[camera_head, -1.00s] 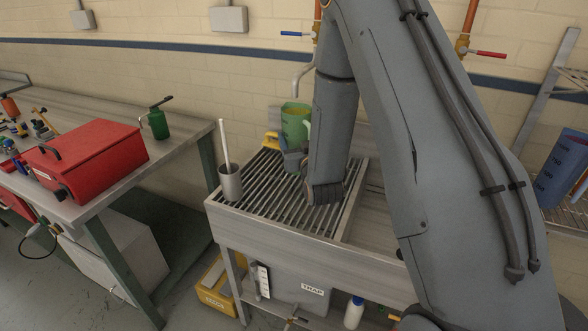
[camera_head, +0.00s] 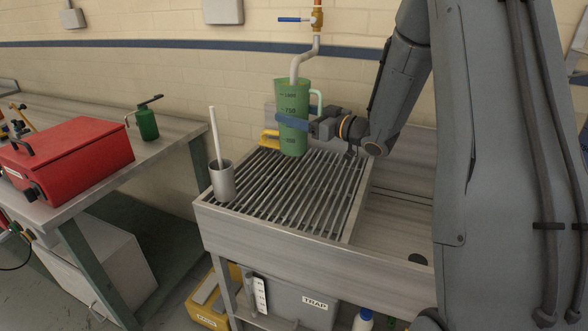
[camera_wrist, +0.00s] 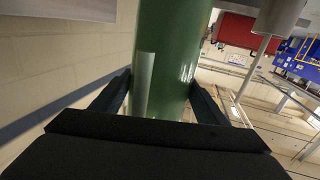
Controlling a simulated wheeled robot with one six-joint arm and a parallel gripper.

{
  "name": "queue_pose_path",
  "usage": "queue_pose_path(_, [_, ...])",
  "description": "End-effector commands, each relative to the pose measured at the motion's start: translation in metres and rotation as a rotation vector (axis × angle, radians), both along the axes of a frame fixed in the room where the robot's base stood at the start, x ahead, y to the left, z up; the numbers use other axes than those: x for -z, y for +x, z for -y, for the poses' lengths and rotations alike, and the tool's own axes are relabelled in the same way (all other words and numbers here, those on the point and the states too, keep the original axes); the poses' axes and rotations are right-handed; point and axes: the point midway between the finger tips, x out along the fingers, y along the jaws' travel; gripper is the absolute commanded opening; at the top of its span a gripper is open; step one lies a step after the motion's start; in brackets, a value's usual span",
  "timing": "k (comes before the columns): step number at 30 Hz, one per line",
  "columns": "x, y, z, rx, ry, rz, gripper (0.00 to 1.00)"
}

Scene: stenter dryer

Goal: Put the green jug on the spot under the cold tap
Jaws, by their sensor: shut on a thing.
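The green jug (camera_head: 293,132) stands upright at the back of the slatted rack (camera_head: 300,200), with its pale green handle on the right. Its markings face the camera. My gripper (camera_head: 294,121) reaches in from the right and is shut around the jug's body. In the wrist view the jug (camera_wrist: 172,50) fills the space between the two fingers (camera_wrist: 160,98). The tap with the blue lever (camera_head: 292,19) is on the wall above, and its bent grey spout (camera_head: 298,66) comes down at the jug's mouth. Whether the jug's base touches the slats is hard to tell.
A grey cup with a white stick (camera_head: 222,182) stands at the rack's left front. A yellow object (camera_head: 269,138) lies behind the jug's left side. The left bench holds a red toolbox (camera_head: 66,155) and a green oil can (camera_head: 147,124). The rack's front is clear.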

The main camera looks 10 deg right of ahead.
Motion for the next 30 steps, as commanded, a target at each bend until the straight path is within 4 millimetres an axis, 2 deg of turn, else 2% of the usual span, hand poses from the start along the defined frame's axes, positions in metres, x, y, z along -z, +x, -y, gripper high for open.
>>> queue_pose_path(6, [0.036,0.000,0.000,0.000,0.002,-0.003,0.44])
queue_pose_path(13, [0.054,0.000,0.000,0.000,0.002,-0.001,0.44])
queue_pose_path(21, [0.087,0.000,0.000,0.001,0.001,-0.001,0.44])
queue_pose_path(30, [0.090,0.000,0.000,0.001,0.001,0.001,0.44])
